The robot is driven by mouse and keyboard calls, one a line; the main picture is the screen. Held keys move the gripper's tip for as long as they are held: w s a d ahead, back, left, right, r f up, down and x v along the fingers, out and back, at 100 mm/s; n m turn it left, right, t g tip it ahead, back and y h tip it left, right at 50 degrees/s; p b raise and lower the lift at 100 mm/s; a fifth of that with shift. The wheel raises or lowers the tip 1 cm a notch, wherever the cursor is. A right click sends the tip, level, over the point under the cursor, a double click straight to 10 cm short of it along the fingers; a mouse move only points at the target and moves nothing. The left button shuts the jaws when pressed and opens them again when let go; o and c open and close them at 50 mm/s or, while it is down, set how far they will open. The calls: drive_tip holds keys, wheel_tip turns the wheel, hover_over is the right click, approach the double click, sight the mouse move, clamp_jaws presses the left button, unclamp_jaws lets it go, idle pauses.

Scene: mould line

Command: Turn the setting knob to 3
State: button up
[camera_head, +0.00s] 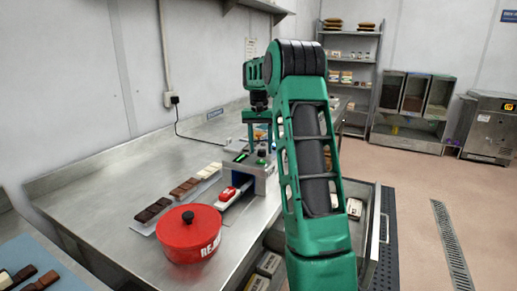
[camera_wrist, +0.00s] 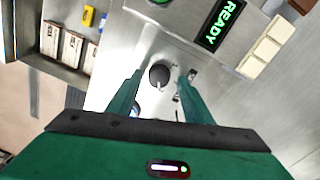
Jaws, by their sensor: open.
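The setting knob (camera_wrist: 159,75) is a dark round knob on the machine's grey metal top panel, with a small pale mark at its lower edge in the wrist view. The scale numbers around it are too small to read. My gripper (camera_wrist: 159,80) is open, its two green fingers on the left and right of the knob with a visible gap on each side. In the head view my gripper (camera_head: 257,122) points down over the grey machine (camera_head: 266,183). I cannot tell the exact height of the fingertips above the panel.
A display reading READY (camera_wrist: 222,25) lies beside the knob. A red lidded pot (camera_head: 190,238) and several chocolate bars (camera_head: 154,210) are on the steel table (camera_head: 110,190). An open drawer with boxes (camera_wrist: 62,45) is at the machine's side.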

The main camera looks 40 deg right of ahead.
sight(259, 150)
wheel_tip(259, 150, up, 11)
drive_tip(key=shift+w+a+f, duration=0.2)
drive_tip(key=shift+w+a, duration=0.05)
drive_tip(key=shift+w, duration=0.1)
idle(0.6)
